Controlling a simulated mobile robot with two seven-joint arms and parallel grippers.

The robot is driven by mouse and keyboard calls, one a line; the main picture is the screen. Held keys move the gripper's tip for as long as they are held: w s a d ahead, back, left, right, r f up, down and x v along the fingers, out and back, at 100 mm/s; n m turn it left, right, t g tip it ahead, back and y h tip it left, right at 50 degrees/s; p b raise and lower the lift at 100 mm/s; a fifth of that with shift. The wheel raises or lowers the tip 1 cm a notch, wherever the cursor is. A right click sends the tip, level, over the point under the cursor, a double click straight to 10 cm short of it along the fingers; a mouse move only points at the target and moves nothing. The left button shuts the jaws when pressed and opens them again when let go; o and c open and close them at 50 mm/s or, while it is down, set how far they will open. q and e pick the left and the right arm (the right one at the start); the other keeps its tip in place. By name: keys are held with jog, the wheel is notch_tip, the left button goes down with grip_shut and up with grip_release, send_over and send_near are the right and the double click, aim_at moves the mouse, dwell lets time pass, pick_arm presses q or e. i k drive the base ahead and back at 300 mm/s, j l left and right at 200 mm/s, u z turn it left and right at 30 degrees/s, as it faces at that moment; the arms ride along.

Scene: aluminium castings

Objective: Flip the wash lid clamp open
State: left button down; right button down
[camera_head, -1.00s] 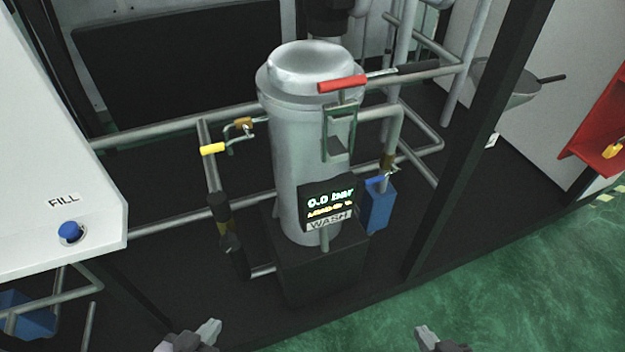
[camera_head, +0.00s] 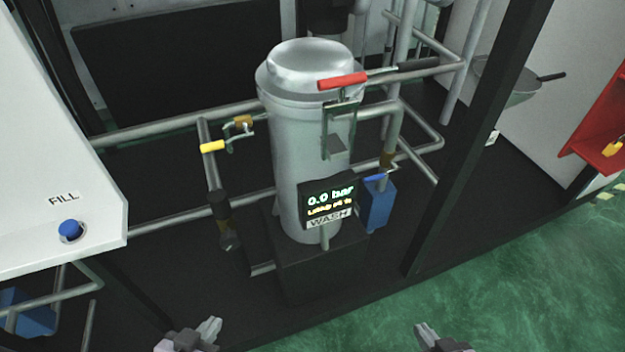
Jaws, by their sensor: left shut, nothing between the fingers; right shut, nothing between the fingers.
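The grey wash vessel (camera_head: 302,165) stands upright in the middle, with its domed lid (camera_head: 309,66) on top. The lid clamp's red handle (camera_head: 342,82) lies across the front right of the lid rim, above a metal clamp frame (camera_head: 337,128) on the vessel's side. A display (camera_head: 329,199) on the vessel reads 0.0 bar, above a WASH label. My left gripper (camera_head: 209,329) is shut and empty at the bottom edge, below and left of the vessel. My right gripper (camera_head: 427,333) is shut and empty at the bottom edge, below and right of it. Both are well apart from the clamp.
Pipes run behind and beside the vessel. A white FILL panel (camera_head: 50,160) fills the left side. A dark post (camera_head: 475,150) rises at right. Green floor is open at lower right.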

aim_at(342, 104)
jog(key=l+u, duration=0.55)
jog(key=u, duration=0.15)
